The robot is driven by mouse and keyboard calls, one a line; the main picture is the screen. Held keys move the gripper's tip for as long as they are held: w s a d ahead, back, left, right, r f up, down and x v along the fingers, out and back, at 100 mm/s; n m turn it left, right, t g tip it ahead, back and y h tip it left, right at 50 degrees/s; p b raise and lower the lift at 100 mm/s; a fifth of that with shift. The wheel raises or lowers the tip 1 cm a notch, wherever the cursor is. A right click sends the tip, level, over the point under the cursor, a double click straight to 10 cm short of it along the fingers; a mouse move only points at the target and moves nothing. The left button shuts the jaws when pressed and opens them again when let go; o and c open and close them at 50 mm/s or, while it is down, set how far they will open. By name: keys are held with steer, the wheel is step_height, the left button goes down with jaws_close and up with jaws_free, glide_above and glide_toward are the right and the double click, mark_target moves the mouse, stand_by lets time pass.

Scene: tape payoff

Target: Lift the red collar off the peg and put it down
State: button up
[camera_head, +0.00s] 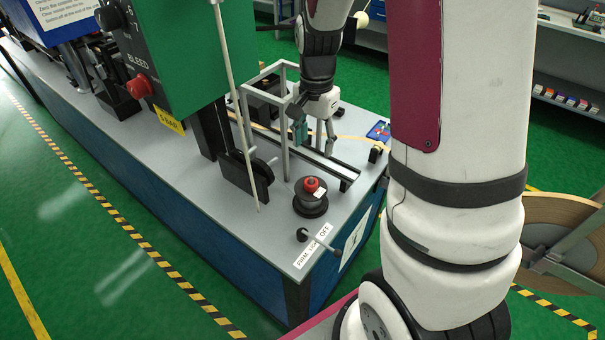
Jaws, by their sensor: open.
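The red collar (311,184) sits on top of a dark round reel-like base (311,205) near the bench's front corner. A small pale tag shows beside the collar. The peg itself is mostly hidden by the collar. My gripper (316,146) is open and empty, pointing down above the bench behind the collar and apart from it. Its fingers are grey-green, next to a dark rail.
The grey bench top (270,240) has a black lever (316,240) at its front edge. A green control box (190,50) and a thin pale rod (236,110) stand left of the collar. A metal frame (285,120) stands beside my gripper. A large reel (560,235) is at right.

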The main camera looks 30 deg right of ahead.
mark_target(311, 178)
step_height(311, 178, down, 8)
steer(key=shift+s+p, duration=0.1)
steer(key=shift+p, duration=0.25)
steer(key=shift+a+f+p, duration=0.15)
steer(key=shift+f+p, duration=0.15)
steer(key=shift+f, duration=1)
steer(key=shift+a+f+p, duration=0.1)
steer(key=shift+f+p, duration=0.2)
steer(key=shift+f, duration=0.95)
steer(key=c, duration=1.3)
